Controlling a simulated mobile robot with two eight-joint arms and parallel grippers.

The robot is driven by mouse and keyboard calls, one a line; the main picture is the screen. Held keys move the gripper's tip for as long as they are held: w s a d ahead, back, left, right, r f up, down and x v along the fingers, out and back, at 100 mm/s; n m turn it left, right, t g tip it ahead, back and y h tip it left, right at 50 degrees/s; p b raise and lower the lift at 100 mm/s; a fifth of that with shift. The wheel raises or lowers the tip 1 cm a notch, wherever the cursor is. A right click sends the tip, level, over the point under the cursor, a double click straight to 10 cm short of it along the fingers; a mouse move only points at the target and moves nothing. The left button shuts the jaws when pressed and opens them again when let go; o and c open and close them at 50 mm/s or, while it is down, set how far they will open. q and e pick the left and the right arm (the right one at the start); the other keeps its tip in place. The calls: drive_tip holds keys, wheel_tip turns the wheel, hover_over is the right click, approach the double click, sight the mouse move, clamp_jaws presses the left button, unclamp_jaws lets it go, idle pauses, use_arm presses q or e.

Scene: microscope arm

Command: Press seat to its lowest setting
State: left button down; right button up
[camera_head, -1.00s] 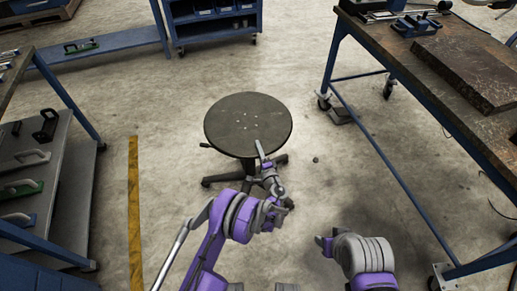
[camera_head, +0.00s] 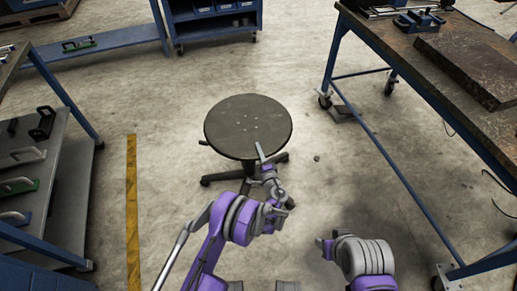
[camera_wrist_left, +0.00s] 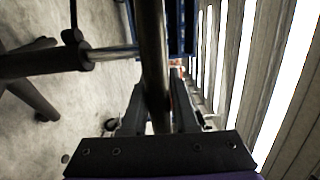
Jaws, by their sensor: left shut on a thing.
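The round dark seat (camera_head: 249,124) of a stool is in the middle of the head view, above a dark base with spread legs (camera_head: 222,178). My left gripper (camera_head: 264,157) is at the seat's near edge, shut on it. In the left wrist view the seat shows edge-on as a dark upright bar (camera_wrist_left: 152,60) between the fingers of the left gripper (camera_wrist_left: 156,115). The stool's bright column (camera_wrist_left: 112,51) and a lever with a dark knob (camera_wrist_left: 72,36) show to its left. My right forearm is at the lower right; its gripper fingers do not show.
A blue-framed workbench (camera_head: 480,118) stands at the right. Grey shelving (camera_head: 73,190) with handled tools is at the left, beside a yellow floor stripe (camera_head: 132,215). A blue cart (camera_head: 214,25) stands at the back. The floor around the stool is mostly clear.

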use_arm(q)
wheel_tip(320, 180, down, 7)
drive_tip(key=b, duration=0.4)
drive_tip(key=shift+f, duration=0.15)
use_arm(e)
wheel_tip(320, 180, down, 6)
drive_tip(key=shift+w, duration=0.25)
use_arm(q)
drive_tip(key=c, duration=0.7)
unclamp_jaws()
drive_tip(key=p+v, duration=0.1)
drive_tip(key=v, duration=0.9)
drive_tip(key=shift+s+d, duration=0.15)
drive_tip(key=shift+s, duration=0.25)
use_arm(e)
drive_tip(key=shift+r, duration=0.55)
